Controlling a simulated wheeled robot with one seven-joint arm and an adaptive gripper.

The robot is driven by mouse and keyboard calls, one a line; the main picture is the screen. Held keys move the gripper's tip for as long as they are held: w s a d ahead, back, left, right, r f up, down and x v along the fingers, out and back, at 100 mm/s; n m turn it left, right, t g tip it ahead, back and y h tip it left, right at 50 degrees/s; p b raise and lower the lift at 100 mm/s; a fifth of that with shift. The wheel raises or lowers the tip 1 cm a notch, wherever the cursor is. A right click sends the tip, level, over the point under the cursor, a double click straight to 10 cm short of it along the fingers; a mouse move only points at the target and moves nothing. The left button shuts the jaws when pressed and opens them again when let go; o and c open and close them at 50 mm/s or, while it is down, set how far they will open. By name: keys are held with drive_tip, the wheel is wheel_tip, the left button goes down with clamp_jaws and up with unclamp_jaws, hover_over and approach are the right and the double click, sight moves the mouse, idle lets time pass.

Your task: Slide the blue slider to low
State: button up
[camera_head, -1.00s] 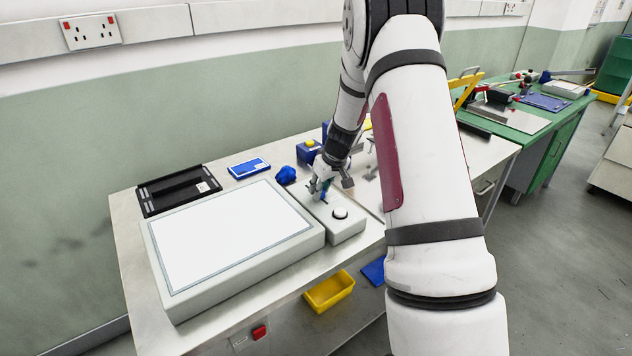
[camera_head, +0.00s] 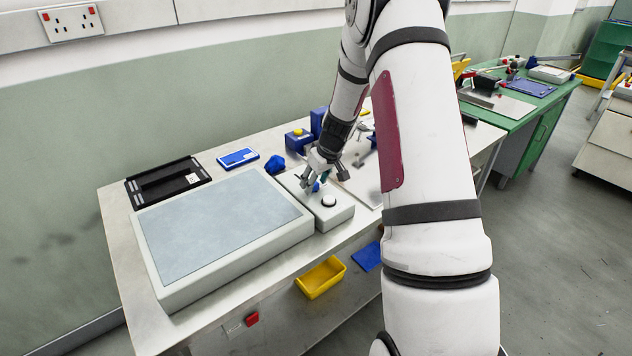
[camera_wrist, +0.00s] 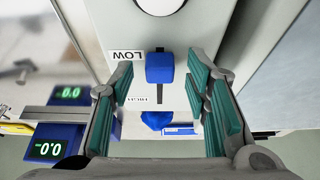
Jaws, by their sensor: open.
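The blue slider (camera_wrist: 160,68) stands in a dark slot on a pale control box (camera_head: 340,214). My gripper (camera_wrist: 162,75) is open, with one green-padded finger on each side of the slider and a visible gap to both. In the head view my gripper (camera_head: 313,183) is down at the box, and the slider (camera_head: 317,187) shows as a small blue spot.
A round white button (camera_head: 328,200) is on the box near the slider. A large grey-blue panel (camera_head: 220,228) stands to the left. A dark tray (camera_head: 168,182), a blue device (camera_head: 238,158) and blue blocks (camera_head: 275,165) lie behind. Two green-lit displays (camera_wrist: 70,94) are at the wrist view's left.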

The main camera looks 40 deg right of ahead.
drive_tip(key=v, duration=1.1)
drive_tip(key=shift+s+r, duration=0.25)
drive_tip(key=shift+r, duration=0.05)
